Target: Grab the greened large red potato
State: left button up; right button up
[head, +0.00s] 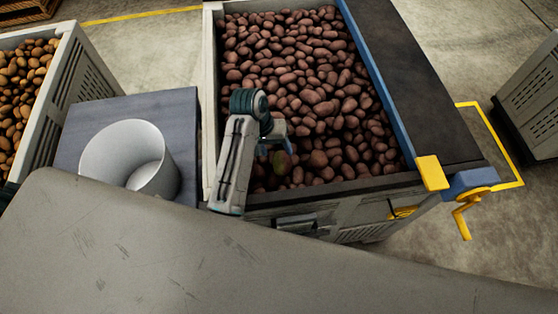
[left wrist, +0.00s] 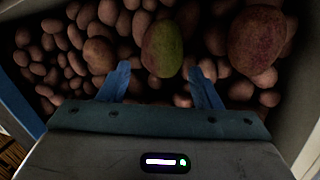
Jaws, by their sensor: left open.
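The greened large red potato (left wrist: 162,48) lies on top of the heap in the left wrist view, green on its right side and reddish on its left. In the head view its green patch (head: 282,162) shows near the front wall of the bin. My left gripper (head: 275,148) is over the front left part of the bin, pointing down at the heap. In the left wrist view its blue fingers (left wrist: 160,84) are open and empty, with the potato just beyond and between the tips. My right gripper is not in view.
A pale-walled bin (head: 211,90) holds many red potatoes. Another large red potato (left wrist: 256,38) lies right of the greened one in the left wrist view. A white bucket (head: 160,180) stands on a dark stand (head: 75,135) left of the bin. A blue rail (head: 375,75) borders the bin's right side.

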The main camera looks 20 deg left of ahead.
aim_at(280, 159)
pick_arm(q)
jog(key=shift+d+f, duration=0.25)
jog(key=shift+f, duration=0.45)
jog(key=shift+s+f+p, duration=0.1)
jog(key=shift+f+p, duration=0.15)
jog(key=shift+p, duration=0.15)
jog(key=p+x, duration=0.2)
jog(key=x, duration=0.1)
jog(key=shift+f, duration=0.2)
jog(key=shift+d+f, duration=0.1)
jog(key=shift+f, duration=0.5)
jog(key=c, duration=0.7)
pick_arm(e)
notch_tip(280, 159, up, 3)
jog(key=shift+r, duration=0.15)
